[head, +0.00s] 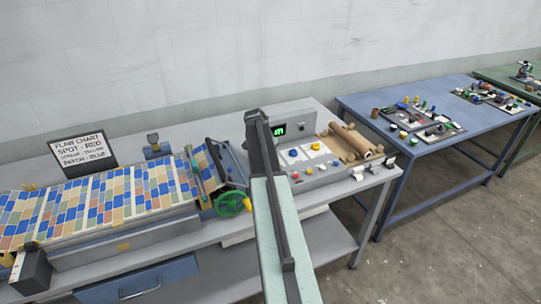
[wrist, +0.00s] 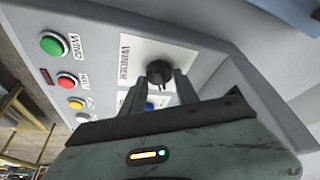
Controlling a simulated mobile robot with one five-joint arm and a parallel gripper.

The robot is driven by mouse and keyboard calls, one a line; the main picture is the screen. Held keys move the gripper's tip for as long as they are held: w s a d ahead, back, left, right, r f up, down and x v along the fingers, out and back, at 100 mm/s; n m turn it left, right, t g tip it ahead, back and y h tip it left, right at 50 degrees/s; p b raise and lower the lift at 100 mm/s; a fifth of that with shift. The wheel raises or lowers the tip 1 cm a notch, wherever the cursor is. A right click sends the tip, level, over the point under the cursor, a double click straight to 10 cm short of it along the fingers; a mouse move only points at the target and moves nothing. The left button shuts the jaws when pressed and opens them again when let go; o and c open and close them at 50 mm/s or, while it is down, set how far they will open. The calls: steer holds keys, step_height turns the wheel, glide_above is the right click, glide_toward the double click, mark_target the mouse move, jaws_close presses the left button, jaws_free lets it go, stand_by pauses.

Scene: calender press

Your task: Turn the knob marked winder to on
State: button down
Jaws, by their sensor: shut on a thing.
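The black knob (wrist: 158,72) sits on a white plate marked WINDER (wrist: 126,62) in the wrist view. My gripper (wrist: 162,82) has its two fingers on either side of the knob and is shut on it. The fingers and my gripper body hide the lower part of the plate, and no on or off marks are readable. In the head view my arm crosses in front of the grey control panel (head: 323,174), and my gripper and the knob cannot be made out there.
Green (wrist: 53,44), red (wrist: 66,81) and yellow (wrist: 76,103) buttons line the panel's edge. A blue knob (wrist: 149,106) is close beside my fingers. In the head view, a green handwheel (head: 231,204) is left of my arm, and brown rolls (head: 355,140) lie right.

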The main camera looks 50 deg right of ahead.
steer(key=c, duration=0.9)
jaws_free()
steer(key=shift+c, duration=0.2)
steer(key=p+v, duration=0.7)
steer(key=shift+r, duration=0.35)
steer(key=shift+a, duration=0.1)
